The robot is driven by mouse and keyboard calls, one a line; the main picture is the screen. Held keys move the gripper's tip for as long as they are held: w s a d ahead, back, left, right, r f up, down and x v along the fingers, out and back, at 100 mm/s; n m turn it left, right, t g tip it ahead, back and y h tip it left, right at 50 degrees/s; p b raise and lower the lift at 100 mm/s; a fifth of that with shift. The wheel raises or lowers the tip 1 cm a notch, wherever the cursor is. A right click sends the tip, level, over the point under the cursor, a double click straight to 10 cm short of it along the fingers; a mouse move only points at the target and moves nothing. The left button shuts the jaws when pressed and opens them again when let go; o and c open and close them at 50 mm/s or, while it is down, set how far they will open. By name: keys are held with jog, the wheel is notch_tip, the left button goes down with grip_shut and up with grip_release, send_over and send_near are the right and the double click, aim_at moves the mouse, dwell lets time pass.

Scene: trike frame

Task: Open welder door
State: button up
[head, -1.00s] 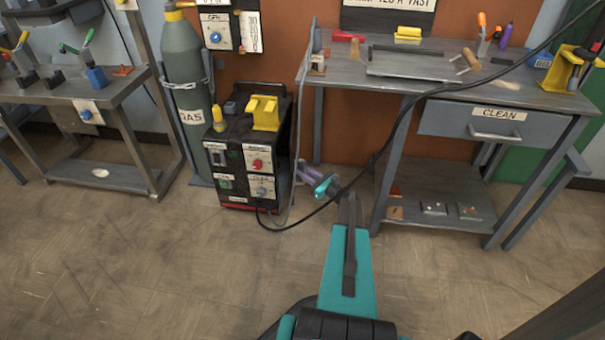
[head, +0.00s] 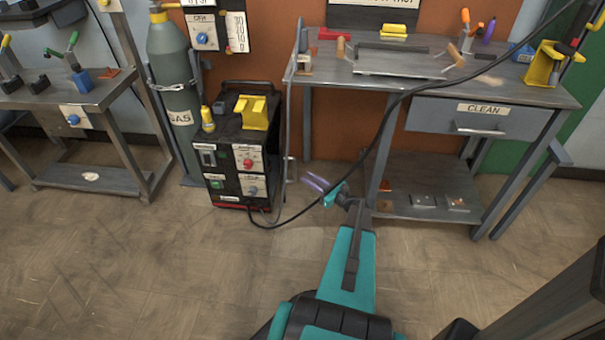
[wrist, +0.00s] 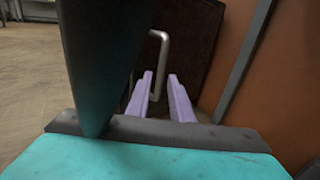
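The welder (head: 226,160) is a black box with dials on its front, standing on the floor beside the gas bottle. A light grey bar handle (head: 290,168) shows at its right side; the wrist view shows this handle (wrist: 160,55) upright against a dark panel. My gripper (head: 312,181) has two purple fingers, low and just right of the handle. In the wrist view the fingers (wrist: 160,75) are apart, with the handle's lower part seen between their tips. I cannot tell if they touch it. The door's edges are hard to make out.
A workbench (head: 455,92) with a drawer marked CLEAN stands right of the welder, its leg close to my gripper. A dark cable (head: 385,120) hangs across the bench to the welder's base. The gas bottle (head: 178,95) stands left. The floor in front is clear.

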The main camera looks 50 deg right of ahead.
jog(key=shift+s+d+p, duration=0.1)
jog(key=shift+s+p, duration=0.25)
jog(key=shift+s, duration=2)
jog(key=shift+c, duration=0.3)
